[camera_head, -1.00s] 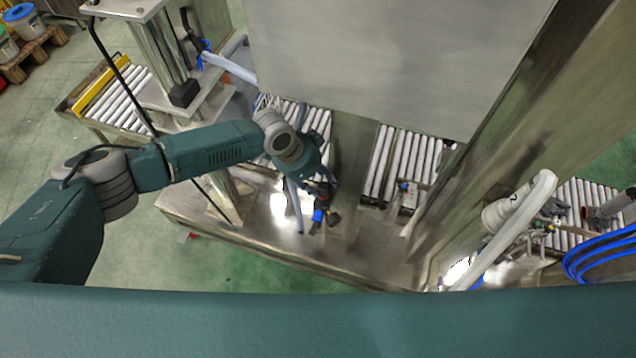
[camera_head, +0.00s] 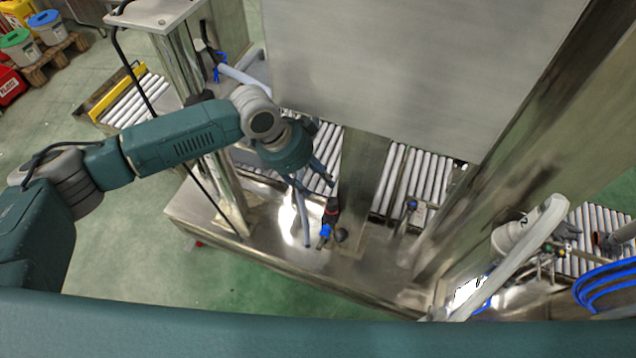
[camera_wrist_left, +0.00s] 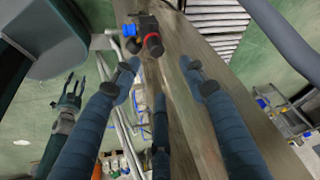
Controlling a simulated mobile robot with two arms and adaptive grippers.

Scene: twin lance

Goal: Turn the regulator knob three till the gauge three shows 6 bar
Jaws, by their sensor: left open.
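A dark regulator with a blue fitting and a red ring (camera_head: 329,222) stands on the steel bench below my left gripper. It also shows in the left wrist view (camera_wrist_left: 148,38), beyond the fingertips. I cannot read its number, and no gauge dial is legible. My left gripper (camera_head: 318,212) is open, its long blue-grey fingers spread apart. In the left wrist view the gap between the fingertips (camera_wrist_left: 160,72) is empty and the fingers do not close on the regulator. A dark pronged hand, seemingly my right gripper (camera_wrist_left: 72,98), hangs at the left of that view; its state is unclear.
A second fitting with a blue part (camera_head: 410,206) stands right of a steel post (camera_head: 362,180). A large steel panel (camera_head: 410,70) hangs above. Roller conveyors (camera_head: 425,175) lie behind. A white pipe (camera_head: 520,250) and blue hoses (camera_head: 605,288) are at the right.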

